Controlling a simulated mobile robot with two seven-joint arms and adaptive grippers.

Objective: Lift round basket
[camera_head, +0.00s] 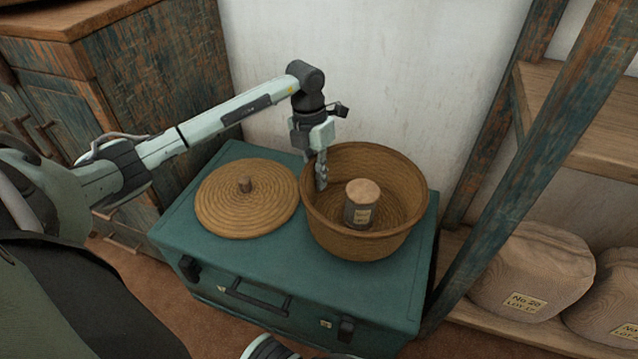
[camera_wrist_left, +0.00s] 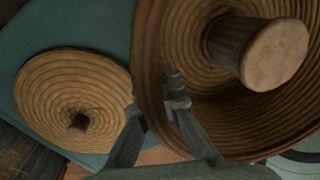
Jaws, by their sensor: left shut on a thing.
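The round basket (camera_head: 408,220) is a brown coiled bowl on the right half of a teal chest. I cannot tell whether its base touches the chest top. A jar (camera_head: 360,205) with a tan lid and a paper label stands inside it. My left gripper (camera_head: 321,178) points down at the basket's left rim and is shut on it, one finger inside and one outside. In the left wrist view the fingers (camera_wrist_left: 156,106) straddle the wall of the basket (camera_wrist_left: 150,60), and the jar (camera_wrist_left: 258,50) shows inside.
A flat coiled lid (camera_head: 235,212) with a knob lies left of the basket on the teal chest (camera_head: 190,240). A wooden cabinet (camera_head: 140,80) is at the left, a wall behind. A shelf post (camera_head: 530,170) and labelled sacks (camera_head: 535,265) stand at the right.

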